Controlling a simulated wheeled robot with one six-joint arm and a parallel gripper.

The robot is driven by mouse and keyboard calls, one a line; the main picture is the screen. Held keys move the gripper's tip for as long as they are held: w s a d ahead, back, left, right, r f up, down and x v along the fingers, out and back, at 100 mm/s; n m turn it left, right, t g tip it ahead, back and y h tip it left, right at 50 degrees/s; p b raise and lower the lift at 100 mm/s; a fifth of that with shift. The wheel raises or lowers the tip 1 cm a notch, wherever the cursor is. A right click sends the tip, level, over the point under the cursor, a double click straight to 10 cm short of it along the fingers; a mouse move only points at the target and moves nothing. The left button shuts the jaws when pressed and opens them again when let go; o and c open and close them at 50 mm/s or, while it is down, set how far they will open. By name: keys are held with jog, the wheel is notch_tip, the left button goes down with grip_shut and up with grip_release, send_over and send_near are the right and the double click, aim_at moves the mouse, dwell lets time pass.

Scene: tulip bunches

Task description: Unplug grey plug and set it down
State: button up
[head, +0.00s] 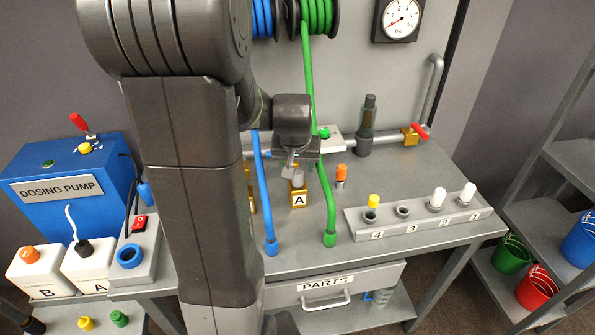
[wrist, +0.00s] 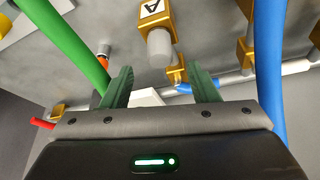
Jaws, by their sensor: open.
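The grey plug (head: 298,179) sits on the brass block labelled A (head: 299,199), on the grey bench. In the wrist view the grey plug (wrist: 159,47) juts from the block (wrist: 153,14) toward my gripper. My gripper (wrist: 163,82) is open and empty, with its two green fingers apart. The plug appears in the gap between the fingertips, just beyond them, and no contact shows. In the head view my gripper (head: 291,168) is right above the plug, and my arm hides part of the bench to its left.
A blue hose (head: 263,195) hangs left of the block and a green hose (head: 325,190) right of it, both close to my gripper. An orange-capped fitting (head: 341,174) stands to the right. A numbered rack (head: 420,222) is at the bench's front right. A pipe with a red valve (head: 418,131) runs behind.

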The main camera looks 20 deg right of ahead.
aim_at(298, 172)
jog(key=shift+x, duration=2.85)
jog(key=shift+c, duration=0.2)
jog(key=c, duration=1.1)
jog(key=shift+r+p, duration=0.15)
jog(key=shift+p, duration=0.15)
jog(key=shift+r+p, duration=0.9)
jog(key=shift+r, duration=0.7)
jog(key=shift+r, duration=0.15)
jog(key=shift+r+p, duration=1.25)
jog(key=shift+r, duration=0.6)
